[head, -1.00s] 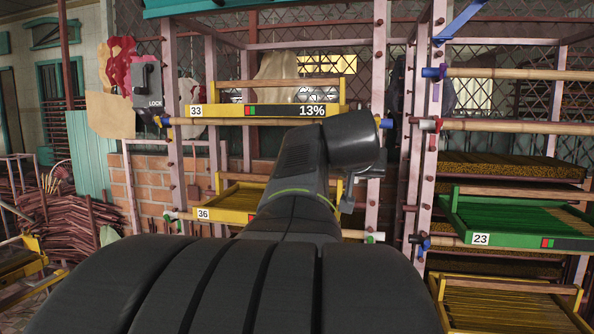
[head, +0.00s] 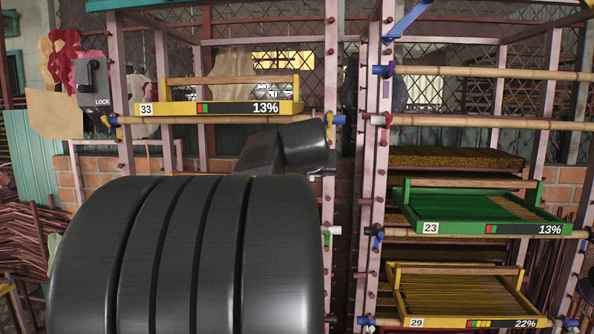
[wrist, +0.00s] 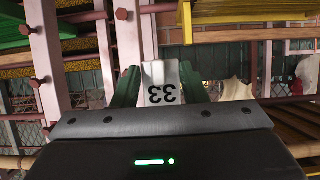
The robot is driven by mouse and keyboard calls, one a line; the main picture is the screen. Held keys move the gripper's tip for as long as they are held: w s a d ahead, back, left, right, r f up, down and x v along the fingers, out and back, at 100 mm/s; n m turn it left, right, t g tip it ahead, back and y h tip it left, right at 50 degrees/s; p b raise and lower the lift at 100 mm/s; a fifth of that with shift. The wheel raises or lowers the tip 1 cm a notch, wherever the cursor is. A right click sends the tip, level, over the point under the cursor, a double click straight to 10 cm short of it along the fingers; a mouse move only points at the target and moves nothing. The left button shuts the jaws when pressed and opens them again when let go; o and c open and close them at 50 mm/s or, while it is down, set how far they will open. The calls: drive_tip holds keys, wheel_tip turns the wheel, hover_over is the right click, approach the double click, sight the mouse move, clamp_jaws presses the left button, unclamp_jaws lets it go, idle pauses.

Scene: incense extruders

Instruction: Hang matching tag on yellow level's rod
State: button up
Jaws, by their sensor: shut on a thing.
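My gripper (wrist: 160,88) is shut on a white tag (wrist: 160,70) marked 33, which appears upside down between two green fingers in the wrist view. In the head view, a yellow tray (head: 220,108) labelled 33, with a 13% display, sits at the upper left level. A bamboo rod (head: 130,120) with blue ends runs along that level. My arm covers much of the rack below this tray. The end of my arm is near the rod's right end in the picture; its depth there is unclear. The held tag cannot be made out in the head view.
Pink rack posts (head: 372,130) stand right of my arm. A green tray (head: 490,212) labelled 23 and a yellow tray (head: 460,300) labelled 29 fill the right bay. A grey lock box (head: 93,85) is at the left, with bundled sticks (head: 25,240) below.

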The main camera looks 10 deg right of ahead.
drive_tip(key=shift+f, duration=0.3)
drive_tip(key=o, duration=1.4)
drive_tip(key=s+b, duration=0.1)
drive_tip(key=s, duration=0.2)
drive_tip(key=s+a+b, duration=0.1)
drive_tip(key=s, duration=0.1)
drive_tip(key=s+a+b, duration=0.1)
drive_tip(key=s, duration=0.2)
drive_tip(key=shift+s+a, duration=0.25)
drive_tip(key=shift+s, duration=0.05)
drive_tip(key=shift+w, duration=0.1)
